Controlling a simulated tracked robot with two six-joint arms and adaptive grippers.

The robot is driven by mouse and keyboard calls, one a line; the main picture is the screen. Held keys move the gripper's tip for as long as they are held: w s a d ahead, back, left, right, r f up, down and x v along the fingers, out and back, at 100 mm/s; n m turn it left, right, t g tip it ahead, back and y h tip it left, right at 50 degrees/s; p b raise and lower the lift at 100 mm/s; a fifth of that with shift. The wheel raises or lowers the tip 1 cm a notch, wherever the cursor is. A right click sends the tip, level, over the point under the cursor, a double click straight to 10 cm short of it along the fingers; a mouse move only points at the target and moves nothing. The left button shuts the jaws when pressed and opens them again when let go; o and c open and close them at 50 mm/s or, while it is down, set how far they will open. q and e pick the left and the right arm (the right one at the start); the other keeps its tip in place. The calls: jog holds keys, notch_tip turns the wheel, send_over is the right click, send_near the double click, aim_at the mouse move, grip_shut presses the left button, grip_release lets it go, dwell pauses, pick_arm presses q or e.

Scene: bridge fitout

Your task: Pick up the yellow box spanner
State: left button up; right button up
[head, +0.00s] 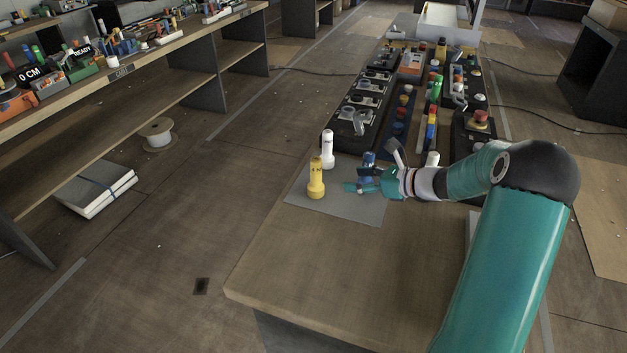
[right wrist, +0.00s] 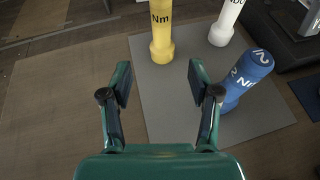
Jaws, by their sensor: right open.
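The yellow box spanner (head: 316,180) stands upright on a grey mat (head: 350,209) near the left edge of the bench. In the right wrist view the yellow spanner (right wrist: 162,38) carries an "Nm" mark, and its top is cut off by the frame. My right gripper (head: 354,182) is open and empty, to the right of the yellow spanner in the head view. In the right wrist view its fingers (right wrist: 160,85) are spread, with the yellow spanner beyond them, roughly centred between them and apart from both. My left gripper is not in view.
A white spanner (head: 327,149) stands behind the yellow one. A blue spanner (right wrist: 243,80) stands close beside my right finger in the right wrist view. Consoles with knobs and switches (head: 400,100) fill the bench's far part. The bare wood in front (head: 310,260) is clear.

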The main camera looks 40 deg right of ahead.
aim_at(316, 177)
jog(key=p+x, duration=0.1)
jog(key=x, duration=0.7)
jog(key=shift+w+a+f, duration=0.1)
jog(key=shift+w+f, duration=0.05)
jog(key=shift+w, duration=0.2)
jog(key=p+x, duration=0.1)
jog(key=x, duration=0.3)
jog(key=shift+w+f, duration=0.15)
jog(key=shift+f, duration=0.05)
jog(key=shift+w+f+p, duration=0.25)
jog(key=shift+w+p, duration=0.05)
jog(key=shift+w, duration=0.15)
grip_shut()
